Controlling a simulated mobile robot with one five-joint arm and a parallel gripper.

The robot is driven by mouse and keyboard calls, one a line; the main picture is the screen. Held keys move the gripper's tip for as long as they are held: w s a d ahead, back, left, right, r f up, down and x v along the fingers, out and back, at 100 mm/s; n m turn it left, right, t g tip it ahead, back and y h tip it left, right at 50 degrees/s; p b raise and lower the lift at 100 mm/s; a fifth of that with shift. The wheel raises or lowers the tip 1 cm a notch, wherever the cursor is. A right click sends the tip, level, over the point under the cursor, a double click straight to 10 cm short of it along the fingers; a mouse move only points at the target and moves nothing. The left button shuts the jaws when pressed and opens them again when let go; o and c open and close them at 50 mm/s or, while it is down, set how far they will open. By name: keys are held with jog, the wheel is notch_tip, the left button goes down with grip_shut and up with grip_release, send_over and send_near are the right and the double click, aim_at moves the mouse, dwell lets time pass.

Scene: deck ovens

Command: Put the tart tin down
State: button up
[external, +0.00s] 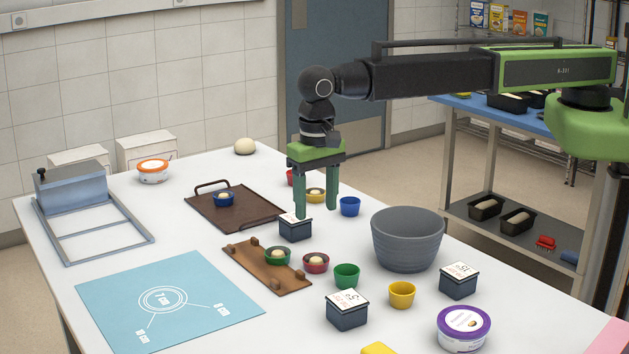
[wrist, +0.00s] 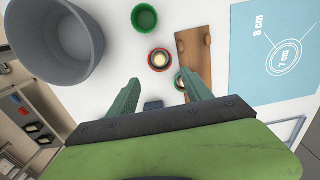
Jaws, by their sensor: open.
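My gripper (external: 316,212) is open, pointing down over the table. No tin shows between its fingers; in the wrist view its fingers (wrist: 158,82) stand apart with a dark box beyond them. I cannot tell which tin is the task's tart tin. A yellow tin with dough (external: 316,196) is partly hidden behind the fingers. A blue tin (external: 349,206) stands to their right. A green tin with dough (external: 277,256) is at the edge of a brown board (external: 262,277). A red tin with dough (external: 316,262) stands beside the board. Empty green (external: 346,275) and yellow (external: 402,294) tins stand nearer.
A dark labelled box (external: 295,229) is close to the fingertips. A large grey bowl (external: 407,238) stands to the right. A dark tray (external: 236,212) holds a blue tin with dough (external: 224,198). A blue printed mat (external: 168,305) lies front left.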

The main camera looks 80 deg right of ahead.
jog(key=s+d+n, duration=0.3)
jog(key=s+d, duration=0.2)
jog(key=d, duration=1)
jog(key=s+d+n, duration=0.3)
jog(key=s+d, duration=0.1)
jog(key=d, duration=1.1)
jog(key=s+d+n, duration=0.3)
jog(key=s+d, duration=0.2)
jog(key=d, duration=1)
jog(key=shift+s, duration=0.35)
jog(key=shift+o, duration=2)
jog(key=shift+w+a, duration=0.1)
jog(key=shift+w, duration=0.05)
